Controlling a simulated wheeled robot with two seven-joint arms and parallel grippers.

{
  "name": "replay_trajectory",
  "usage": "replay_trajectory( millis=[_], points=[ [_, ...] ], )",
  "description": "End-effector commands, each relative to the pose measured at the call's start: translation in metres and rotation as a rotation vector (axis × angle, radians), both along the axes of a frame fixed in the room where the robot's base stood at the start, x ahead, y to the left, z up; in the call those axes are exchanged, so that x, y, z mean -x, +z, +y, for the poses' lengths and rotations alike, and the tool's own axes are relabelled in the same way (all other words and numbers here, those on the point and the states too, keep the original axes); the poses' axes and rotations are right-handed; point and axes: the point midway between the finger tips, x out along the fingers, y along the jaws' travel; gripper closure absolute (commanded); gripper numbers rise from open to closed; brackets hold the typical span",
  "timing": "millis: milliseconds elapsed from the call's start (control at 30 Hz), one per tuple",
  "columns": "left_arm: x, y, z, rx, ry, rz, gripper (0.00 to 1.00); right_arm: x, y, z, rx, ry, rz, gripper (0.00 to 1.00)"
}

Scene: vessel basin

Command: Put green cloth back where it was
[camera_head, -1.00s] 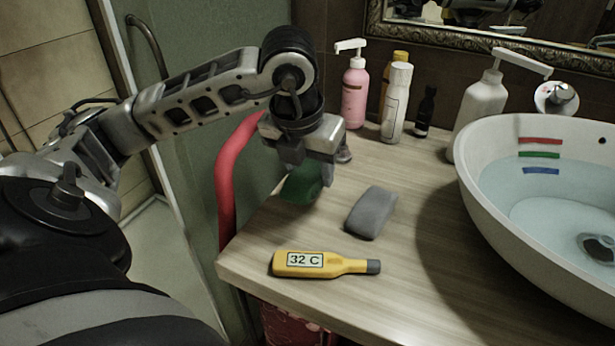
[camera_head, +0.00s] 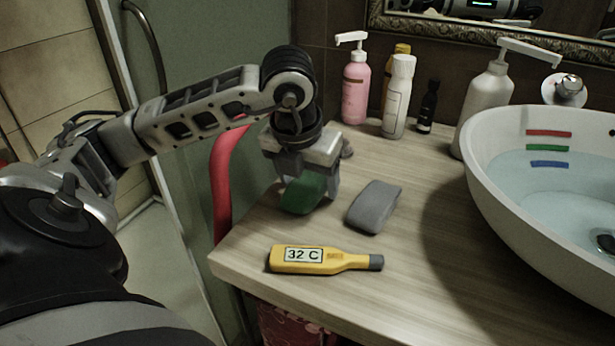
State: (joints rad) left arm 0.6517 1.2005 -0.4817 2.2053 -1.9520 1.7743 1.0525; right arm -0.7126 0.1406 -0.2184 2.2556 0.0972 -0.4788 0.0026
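The green cloth (camera_head: 304,195) is a small folded pad at the left side of the wooden counter. My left gripper (camera_head: 308,188) points down over it, with a finger on either side, and is shut on it. The cloth is at or just above the counter top; I cannot tell whether it touches. The gripper hides its upper part. A grey folded cloth (camera_head: 374,207) lies just to the right, apart from it. My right gripper is not in view.
A yellow thermometer (camera_head: 325,261) reading 32 C lies near the counter's (camera_head: 420,270) front edge. A white basin (camera_head: 490,190) with water stands at the right. A pink pump bottle (camera_head: 355,92), white bottle (camera_head: 397,98) and white dispenser (camera_head: 486,105) stand behind. A red curved tube (camera_head: 222,185) is left of the counter.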

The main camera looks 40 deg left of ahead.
Motion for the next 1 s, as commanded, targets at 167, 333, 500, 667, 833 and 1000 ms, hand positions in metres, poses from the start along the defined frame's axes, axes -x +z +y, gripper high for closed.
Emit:
replay_trajectory(
  millis=[167,333,500,667,833,1000],
  points=[
    [0.000,0.001,0.000,0.000,0.000,0.000,0.30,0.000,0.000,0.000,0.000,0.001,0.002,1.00],
    [0.002,0.015,-0.001,0.001,-0.001,-0.006,0.30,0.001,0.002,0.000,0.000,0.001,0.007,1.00],
    [0.011,0.050,-0.004,0.001,-0.001,-0.008,0.30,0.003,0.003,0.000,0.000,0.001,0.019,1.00],
    [0.020,0.083,-0.007,0.001,-0.001,-0.007,0.30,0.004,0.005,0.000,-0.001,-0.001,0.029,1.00],
    [0.028,0.110,-0.009,-0.001,0.000,-0.004,0.30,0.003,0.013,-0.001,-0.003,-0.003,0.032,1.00],
    [0.031,0.118,-0.010,0.000,0.000,-0.001,0.30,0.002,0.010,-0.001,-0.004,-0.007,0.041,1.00]
  ],
)
